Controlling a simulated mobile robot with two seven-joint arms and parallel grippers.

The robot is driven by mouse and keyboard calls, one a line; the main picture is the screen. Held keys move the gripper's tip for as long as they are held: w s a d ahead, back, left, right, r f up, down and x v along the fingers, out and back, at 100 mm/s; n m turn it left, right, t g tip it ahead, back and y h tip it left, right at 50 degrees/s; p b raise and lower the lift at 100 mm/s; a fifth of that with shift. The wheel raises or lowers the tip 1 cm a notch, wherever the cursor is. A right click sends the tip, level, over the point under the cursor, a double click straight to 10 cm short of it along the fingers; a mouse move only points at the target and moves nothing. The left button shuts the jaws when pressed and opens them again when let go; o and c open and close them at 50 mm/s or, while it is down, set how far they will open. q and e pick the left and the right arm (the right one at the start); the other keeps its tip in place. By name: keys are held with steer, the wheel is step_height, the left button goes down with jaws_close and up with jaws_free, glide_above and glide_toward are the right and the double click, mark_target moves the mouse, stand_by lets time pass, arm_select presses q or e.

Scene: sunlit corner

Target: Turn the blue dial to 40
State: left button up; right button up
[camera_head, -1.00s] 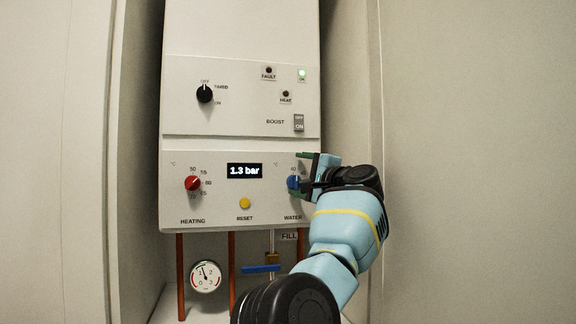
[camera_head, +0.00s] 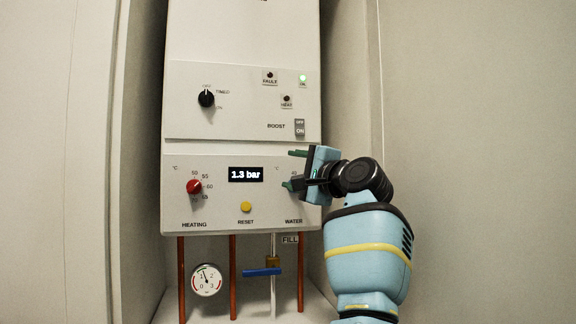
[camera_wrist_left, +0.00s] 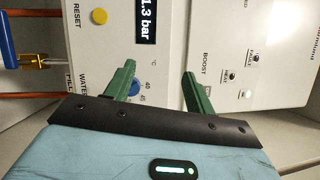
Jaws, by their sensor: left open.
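The blue dial (camera_wrist_left: 135,88) is the WATER knob at the lower right of the boiler's control panel. In the left wrist view it shows partly, beside and behind one green finger, with 40 and 45 marks near it. In the head view my gripper covers it, and its pointer direction cannot be read. My left gripper (camera_head: 293,169) is open right in front of the panel's right edge, its green fingers spread one above the other. In the wrist view the dial is not centred between the fingertips (camera_wrist_left: 158,70). Contact with it cannot be told. My right gripper is not in view.
The red HEATING dial (camera_head: 194,187), yellow RESET button (camera_head: 246,207) and display reading 1.3 bar (camera_head: 246,174) are to the left. A black selector knob (camera_head: 206,98) and BOOST switch (camera_head: 299,128) are above. Below are a gauge (camera_head: 206,280), copper pipes and a blue valve lever (camera_head: 262,272).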

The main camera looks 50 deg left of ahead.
arm_select(q)
steer(key=s+d, duration=0.4)
steer(key=s, duration=0.1)
steer(key=shift+s+d+r+p, duration=0.25)
steer(key=shift+s+r+p, duration=0.1)
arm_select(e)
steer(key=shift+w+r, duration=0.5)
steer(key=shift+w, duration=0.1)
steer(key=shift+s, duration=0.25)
